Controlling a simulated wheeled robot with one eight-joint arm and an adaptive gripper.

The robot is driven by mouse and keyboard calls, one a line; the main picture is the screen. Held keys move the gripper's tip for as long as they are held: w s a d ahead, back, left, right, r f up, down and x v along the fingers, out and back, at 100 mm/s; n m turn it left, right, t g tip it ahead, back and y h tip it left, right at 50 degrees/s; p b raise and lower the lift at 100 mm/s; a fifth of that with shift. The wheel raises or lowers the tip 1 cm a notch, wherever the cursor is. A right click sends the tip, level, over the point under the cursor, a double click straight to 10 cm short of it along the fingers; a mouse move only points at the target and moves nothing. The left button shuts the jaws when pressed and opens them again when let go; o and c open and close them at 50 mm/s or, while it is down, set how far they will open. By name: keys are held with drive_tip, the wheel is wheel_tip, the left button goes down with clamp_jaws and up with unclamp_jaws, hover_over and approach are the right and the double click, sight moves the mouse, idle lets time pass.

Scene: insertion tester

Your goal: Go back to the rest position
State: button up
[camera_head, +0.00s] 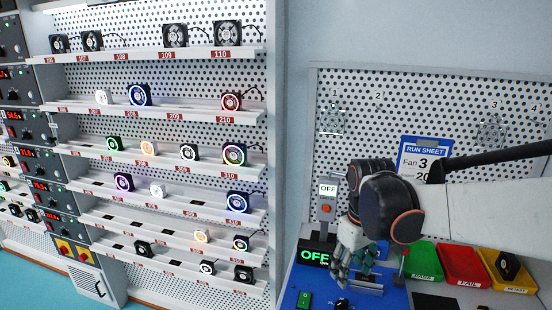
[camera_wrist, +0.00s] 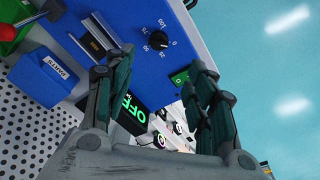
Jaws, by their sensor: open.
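My gripper (camera_head: 345,262) hangs over the blue work mat of the tester bench in the head view, at the end of my arm coming in from the right. In the wrist view my gripper (camera_wrist: 160,95) has its two fingers spread wide with nothing between them. Behind the fingers a display (camera_wrist: 133,112) reads OFF in green. The same display (camera_head: 314,256) shows in the head view left of the gripper. The blue panel (camera_wrist: 125,25) carries a black dial (camera_wrist: 158,41) and a green switch (camera_wrist: 180,77).
A run sheet (camera_head: 425,157) reads Fan 3. A shelf rack (camera_head: 150,120) with several fans fills the left.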

drive_tip(key=s+r+m+t, duration=0.4)
drive_tip(key=s+m+t, duration=0.1)
drive_tip(key=s, duration=0.8)
drive_tip(key=shift+s+t, duration=0.3)
drive_tip(key=shift+t, duration=0.3)
